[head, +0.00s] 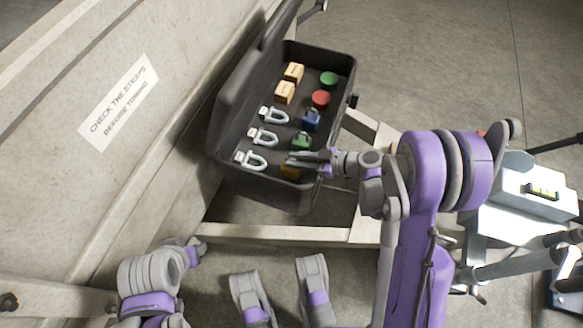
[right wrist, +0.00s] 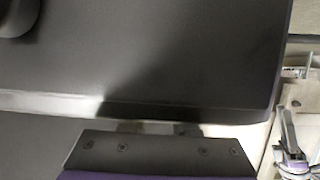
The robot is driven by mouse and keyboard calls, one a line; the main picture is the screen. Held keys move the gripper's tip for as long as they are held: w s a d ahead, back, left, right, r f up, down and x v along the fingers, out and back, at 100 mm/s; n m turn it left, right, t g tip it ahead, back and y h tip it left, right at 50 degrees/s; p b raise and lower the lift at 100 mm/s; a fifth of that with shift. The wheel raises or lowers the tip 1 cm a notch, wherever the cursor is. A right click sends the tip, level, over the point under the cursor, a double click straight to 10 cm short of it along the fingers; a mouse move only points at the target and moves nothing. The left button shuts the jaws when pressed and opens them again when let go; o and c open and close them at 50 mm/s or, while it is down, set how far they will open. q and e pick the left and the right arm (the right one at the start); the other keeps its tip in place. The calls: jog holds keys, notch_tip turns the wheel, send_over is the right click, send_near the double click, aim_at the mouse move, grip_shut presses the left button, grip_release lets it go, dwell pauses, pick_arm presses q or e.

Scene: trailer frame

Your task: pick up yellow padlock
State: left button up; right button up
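The yellow padlock (head: 290,172) lies in the near end of the open dark toolbox, partly hidden under my right gripper in the head view. My right gripper (head: 308,160) reaches in over the box's right wall, just above the padlock. In the right wrist view its two fingertips (right wrist: 158,128) show apart, with nothing visible between them; the padlock is not seen there. Whether the fingers touch the padlock cannot be told. Part of my left arm shows at the lower left of the head view, with its end (head: 197,245) small and unclear, away from the box.
The toolbox (head: 262,190) also holds a green padlock (head: 301,141), a blue padlock (head: 311,120), several silver shackles (head: 264,137), red (head: 320,98) and green (head: 329,79) round pieces and tan blocks (head: 285,92). The trailer panel (head: 60,130) stands left. A pale case (head: 520,185) is right.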

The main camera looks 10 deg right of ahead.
grip_shut()
dwell(1.1)
